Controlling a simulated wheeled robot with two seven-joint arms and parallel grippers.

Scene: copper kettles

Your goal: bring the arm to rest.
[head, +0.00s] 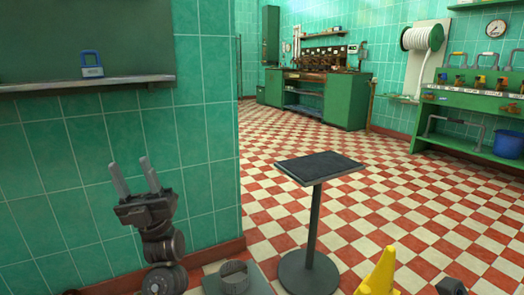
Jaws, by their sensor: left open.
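My left gripper (130,163) is in the lower left of the head view, in front of the green tiled wall. Its two grey fingers point up and stand apart, with nothing between them. The dark wrist and arm links below it are mine. The gripper is clear of the wall shelf above it and of the stand to its right. My right gripper cannot be made out in this view.
A dark-topped pedestal stand (318,168) stands bare on the checkered floor. A wall shelf (130,80) holds a blue padlock-shaped thing (91,65). A yellow object (379,272) is at the bottom. Green benches (347,102) stand farther back, with open floor between.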

